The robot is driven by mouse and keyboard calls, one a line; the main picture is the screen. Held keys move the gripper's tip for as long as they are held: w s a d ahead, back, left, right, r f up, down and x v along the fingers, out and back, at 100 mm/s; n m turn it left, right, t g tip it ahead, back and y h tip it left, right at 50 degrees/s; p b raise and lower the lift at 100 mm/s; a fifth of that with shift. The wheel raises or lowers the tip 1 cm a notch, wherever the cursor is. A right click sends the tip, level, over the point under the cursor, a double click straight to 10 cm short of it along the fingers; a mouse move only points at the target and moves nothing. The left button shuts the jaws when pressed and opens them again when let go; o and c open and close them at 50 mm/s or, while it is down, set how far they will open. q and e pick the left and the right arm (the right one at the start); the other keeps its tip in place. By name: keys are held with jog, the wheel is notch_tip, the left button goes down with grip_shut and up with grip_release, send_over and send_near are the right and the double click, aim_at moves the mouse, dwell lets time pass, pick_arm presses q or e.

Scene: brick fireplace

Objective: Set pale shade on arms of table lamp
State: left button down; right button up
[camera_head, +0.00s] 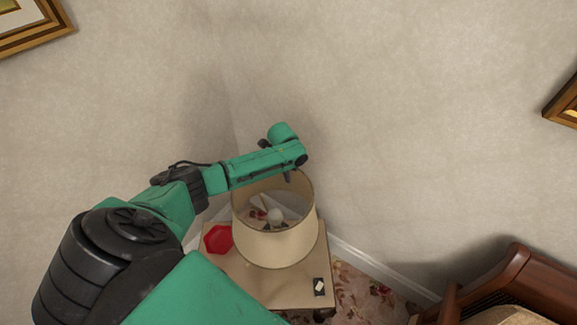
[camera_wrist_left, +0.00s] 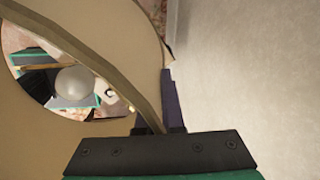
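The pale shade (camera_head: 277,244) is a cream drum, open at the top, over the right part of the small table. A white round bulb (camera_head: 275,214) and thin lamp arms show inside it; the lamp's lower part is hidden. My left gripper (camera_head: 287,176) reaches the far part of the shade's rim from above. In the left wrist view, the rim of the shade (camera_wrist_left: 110,67) runs between the two dark fingers (camera_wrist_left: 158,115), which close on its wall. The bulb also shows there (camera_wrist_left: 75,86). I cannot tell whether the shade rests on the arms. My right gripper is out of view.
The small table (camera_head: 295,289) stands in the wall corner. A red hexagonal dish (camera_head: 218,238) lies left of the shade, and a small dark item with a white part (camera_head: 319,286) lies at the table's front right. A wooden chair (camera_head: 500,290) stands at the lower right.

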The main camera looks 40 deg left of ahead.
pick_arm(q)
jog(key=shift+f+b, duration=0.6)
jog(key=shift+f, duration=0.25)
dwell(0.3)
jog(key=shift+r+p, duration=0.1)
jog(key=shift+p, duration=0.4)
dwell(1.1)
jog(key=shift+f, duration=0.4)
dwell(0.4)
jog(key=c, duration=1)
grip_release()
